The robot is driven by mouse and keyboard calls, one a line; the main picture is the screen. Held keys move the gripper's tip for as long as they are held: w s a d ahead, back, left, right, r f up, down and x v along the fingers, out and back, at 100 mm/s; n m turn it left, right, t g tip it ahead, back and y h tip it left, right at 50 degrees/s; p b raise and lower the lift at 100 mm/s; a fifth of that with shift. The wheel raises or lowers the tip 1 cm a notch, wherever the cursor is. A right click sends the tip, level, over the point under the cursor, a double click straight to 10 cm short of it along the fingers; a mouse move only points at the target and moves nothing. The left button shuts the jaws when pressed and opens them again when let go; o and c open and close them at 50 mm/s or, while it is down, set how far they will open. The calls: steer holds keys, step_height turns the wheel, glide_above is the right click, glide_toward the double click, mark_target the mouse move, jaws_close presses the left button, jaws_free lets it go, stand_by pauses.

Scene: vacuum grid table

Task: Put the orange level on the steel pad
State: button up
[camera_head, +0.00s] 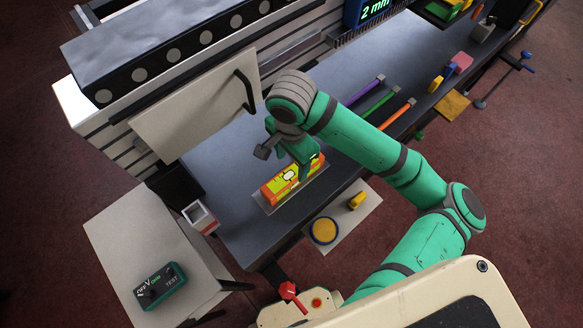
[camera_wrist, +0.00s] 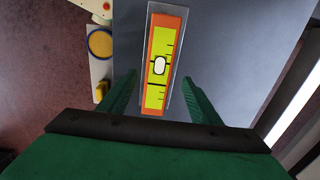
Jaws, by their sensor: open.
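The orange level (camera_head: 276,189), with a yellow-green face and a white bubble window, lies flat on the steel pad (camera_head: 264,208), a thin grey plate on the dark table. Nothing is held.
Purple, green and orange bars (camera_head: 380,105) lie further along the table (camera_head: 240,160). A small white box (camera_head: 199,216) stands at the table's left end. A pale side shelf (camera_head: 345,218) holds a round yellow-and-blue item. A light panel with a black handle (camera_head: 195,105) stands behind.

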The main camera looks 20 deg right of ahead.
mark_target(292, 172)
steer(key=shift+r, duration=2.65)
